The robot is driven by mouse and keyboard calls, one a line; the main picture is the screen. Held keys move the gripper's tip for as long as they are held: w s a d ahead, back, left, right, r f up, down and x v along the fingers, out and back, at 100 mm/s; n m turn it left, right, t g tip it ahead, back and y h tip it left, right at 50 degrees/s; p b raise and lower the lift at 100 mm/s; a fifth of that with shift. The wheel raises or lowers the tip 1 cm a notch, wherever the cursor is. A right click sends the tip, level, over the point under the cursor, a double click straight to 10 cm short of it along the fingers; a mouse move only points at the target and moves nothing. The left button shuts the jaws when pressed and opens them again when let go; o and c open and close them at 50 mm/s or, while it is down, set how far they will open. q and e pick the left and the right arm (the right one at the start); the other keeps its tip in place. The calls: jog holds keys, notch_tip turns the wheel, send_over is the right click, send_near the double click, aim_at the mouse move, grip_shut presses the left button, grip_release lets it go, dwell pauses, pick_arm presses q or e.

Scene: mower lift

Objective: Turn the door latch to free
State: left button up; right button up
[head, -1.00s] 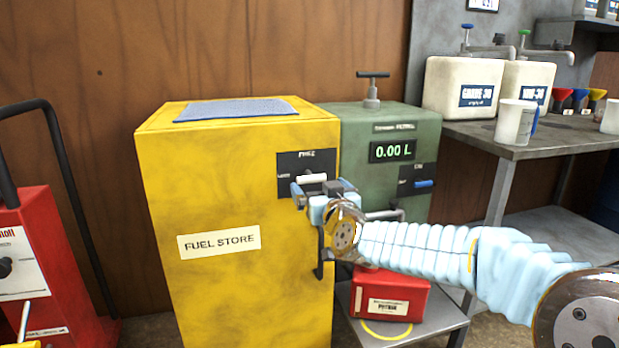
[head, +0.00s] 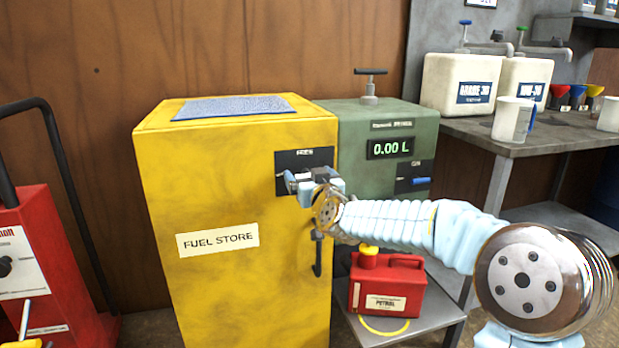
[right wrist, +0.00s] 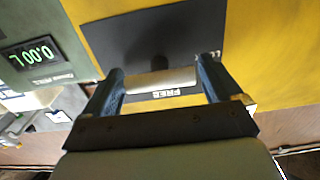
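The yellow fuel store cabinet (head: 225,285) stands in the middle of the head view. In the right wrist view, the pale latch handle (right wrist: 160,82) lies lengthwise across the gap between the two fingers. The dark plate (right wrist: 155,40) and upside-down "FREE" lettering show around it. My right gripper (head: 307,183) is at the latch, its fingers (right wrist: 160,88) wide apart on either side of the handle; I cannot tell whether they touch it. My left gripper is not in view.
A green petrol dispenser (head: 360,200) stands close to the right of the cabinet. A red petrol can (head: 390,285) sits on a low grey stand under my right arm. A red machine (head: 35,265) is at the left. A workbench (head: 540,140) holds canisters and jugs.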

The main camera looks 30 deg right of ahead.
jog(key=shift+f+m+b, duration=0.15)
jog(key=shift+m+b, duration=1.15)
jog(key=m+b, duration=0.3)
jog(key=m, duration=0.2)
jog(key=m+b, duration=0.2)
jog(key=m, duration=0.4)
jog(key=shift+d+b, duration=0.1)
jog(key=shift+b, duration=0.25)
jog(key=m+b, duration=0.1)
jog(key=m, duration=0.3)
jog(key=shift+m, duration=0.3)
jog(key=o, duration=0.7)
jog(key=shift+b, duration=0.3)
